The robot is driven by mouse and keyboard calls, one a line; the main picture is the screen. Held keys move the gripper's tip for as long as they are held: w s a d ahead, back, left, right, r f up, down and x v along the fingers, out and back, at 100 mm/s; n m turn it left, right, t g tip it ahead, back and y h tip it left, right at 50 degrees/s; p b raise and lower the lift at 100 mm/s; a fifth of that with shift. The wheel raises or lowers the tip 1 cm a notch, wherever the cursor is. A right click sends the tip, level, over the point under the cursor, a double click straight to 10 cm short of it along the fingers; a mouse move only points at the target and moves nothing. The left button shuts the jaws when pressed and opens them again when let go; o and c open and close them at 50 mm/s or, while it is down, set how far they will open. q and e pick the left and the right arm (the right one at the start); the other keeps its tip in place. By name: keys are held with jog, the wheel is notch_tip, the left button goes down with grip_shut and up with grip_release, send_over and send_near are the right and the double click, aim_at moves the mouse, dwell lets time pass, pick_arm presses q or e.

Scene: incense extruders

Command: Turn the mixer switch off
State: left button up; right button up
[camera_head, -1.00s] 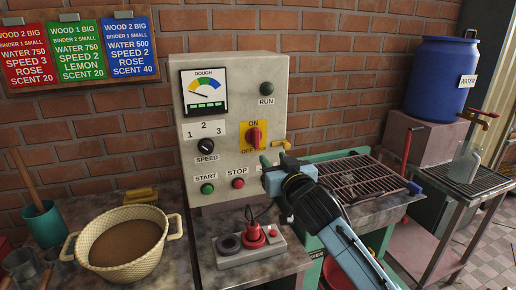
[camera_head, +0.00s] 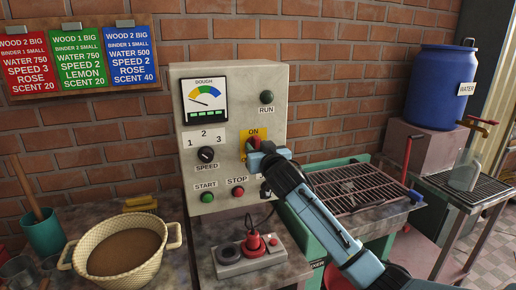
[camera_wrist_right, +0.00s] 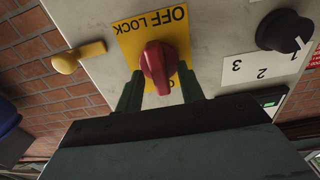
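The red mixer switch (camera_head: 254,143) sits on a yellow ON/OFF plate (camera_head: 262,131) on the front of the grey control box (camera_head: 235,82). My right gripper (camera_head: 250,149) is at the switch and covers much of it in the head view. In the right wrist view, which is upside down, the red switch (camera_wrist_right: 159,64) shows between the two dark green fingers of the right gripper (camera_wrist_right: 161,90), one on each side. Its ridge lies along the ON–OFF line. The fingers are apart; firm contact cannot be told. My left gripper is not in view.
The speed dial (camera_head: 207,154), green start button (camera_head: 207,198) and red stop button (camera_head: 238,192) are left of the gripper. A yellow lever (camera_wrist_right: 80,57) sticks out beside the switch plate.

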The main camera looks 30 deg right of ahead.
jog(key=shift+c, duration=0.5)
grip_shut()
jog(key=n+p, duration=0.2)
jog(key=shift+w+r+n, duration=0.1)
jog(key=shift+n, duration=0.3)
jog(key=n+p, duration=0.2)
jog(key=n, duration=0.1)
jog(key=shift+a+p, duration=0.15)
jog(key=shift+p, duration=0.25)
jog(key=n+p, duration=0.3)
jog(key=n, duration=0.3)
jog(key=shift+a+n, duration=0.1)
jog(key=shift+n, duration=0.3)
jog(key=n+p, duration=0.1)
jog(key=n, duration=0.1)
jog(key=n+p, duration=0.1)
jog(key=n, duration=0.2)
jog(key=shift+f, duration=0.4)
jog(key=shift+n, duration=0.4)
